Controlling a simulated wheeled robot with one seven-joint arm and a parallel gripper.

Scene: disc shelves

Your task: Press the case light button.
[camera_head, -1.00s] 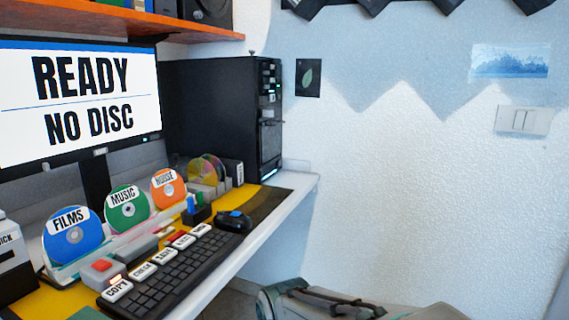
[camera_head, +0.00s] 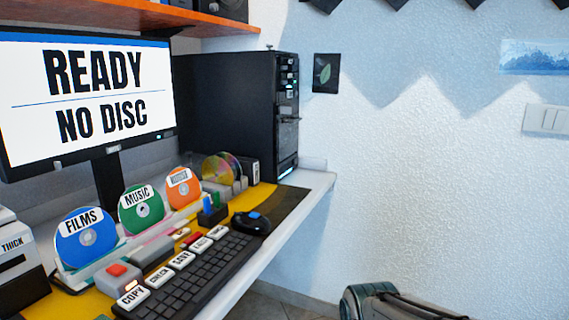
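A black computer case (camera_head: 230,112) stands at the back of the desk, with its narrow front panel (camera_head: 286,115) facing right. Small buttons and drive slots run down that panel, with a few lit green spots near the top (camera_head: 291,80) and a pale glow at its foot. Which of these is the case light button I cannot tell at this size. My gripper does not show in the head view.
A monitor (camera_head: 88,100) reading "READY NO DISC" stands left of the case. Discs labelled FILMS (camera_head: 86,238), MUSIC (camera_head: 141,209) and an orange one (camera_head: 183,187) stand before it. A keyboard (camera_head: 190,280) and mouse (camera_head: 251,223) lie in front. A grey-green object (camera_head: 385,303) is low at right.

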